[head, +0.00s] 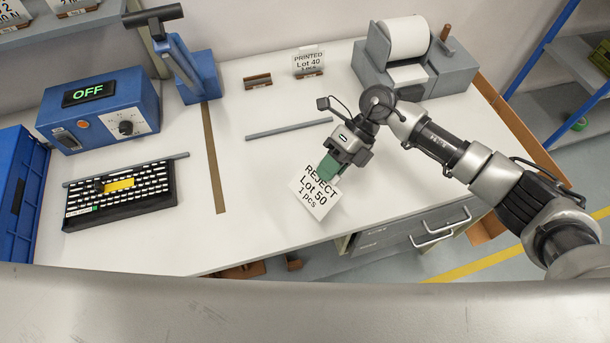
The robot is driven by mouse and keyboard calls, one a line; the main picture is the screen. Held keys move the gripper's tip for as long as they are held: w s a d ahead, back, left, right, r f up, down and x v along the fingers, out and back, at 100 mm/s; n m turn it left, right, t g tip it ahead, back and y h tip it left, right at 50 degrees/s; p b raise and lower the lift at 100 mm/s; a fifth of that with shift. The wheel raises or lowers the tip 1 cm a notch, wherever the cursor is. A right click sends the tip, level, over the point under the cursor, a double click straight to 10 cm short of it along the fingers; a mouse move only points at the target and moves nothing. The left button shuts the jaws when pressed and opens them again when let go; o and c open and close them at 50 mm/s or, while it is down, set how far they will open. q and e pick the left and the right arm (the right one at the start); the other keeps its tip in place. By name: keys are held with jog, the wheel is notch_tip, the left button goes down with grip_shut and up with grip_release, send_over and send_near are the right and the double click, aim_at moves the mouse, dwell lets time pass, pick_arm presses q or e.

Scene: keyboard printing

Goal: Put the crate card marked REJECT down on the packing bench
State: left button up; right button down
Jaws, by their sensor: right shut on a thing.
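The crate card marked REJECT (316,193) is white with black print reading "REJECT Lot 50 1 pcs". It hangs tilted at the tip of my right gripper (333,165), which is shut on it near the card's top edge. The card shows over the front part of the white packing bench (270,190); I cannot tell whether its lower edge touches the top. The gripper's fingertips look green and hide part of the card's top. My left gripper is not in view.
A card marked PRINTED Lot 40 (308,63) stands at the back beside an empty brown holder (257,81). A grey bar (289,129) lies mid-bench. A keyboard (120,195), a blue OFF box (98,110), a blue press (188,70) and a roll printer (418,65) occupy the sides.

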jog(key=m+t+y, duration=0.1)
jog(key=m, duration=0.1)
jog(key=m+t+y+p, duration=0.1)
jog(key=w+a+m+t+y, duration=0.1)
jog(key=m+y, duration=0.1)
jog(key=shift+m+p, duration=0.3)
jog(key=m+t, duration=0.1)
jog(key=m+t+y, duration=0.1)
jog(key=shift+w+a+t+p, duration=0.2)
jog(key=shift+w+t+p, duration=0.1)
jog(key=shift+w+p, duration=0.1)
jog(key=f+m+t+b, duration=0.1)
jog(key=f+b, duration=0.1)
jog(key=f, duration=0.1)
jog(key=w+f+m+t+b, duration=0.1)
jog(key=f+t+b, duration=0.1)
jog(key=f+b, duration=0.1)
jog(key=w+f+m+t+y+b, duration=0.1)
jog(key=f+m+b, duration=0.1)
jog(key=f+b, duration=0.1)
jog(key=shift+a+f+t, duration=0.1)
jog(key=shift+f+t, duration=0.2)
jog(key=shift+f, duration=0.5)
jog(key=shift+f+b, duration=0.35)
jog(key=shift+f, duration=0.15)
jog(key=c, duration=1.3)
grip_release()
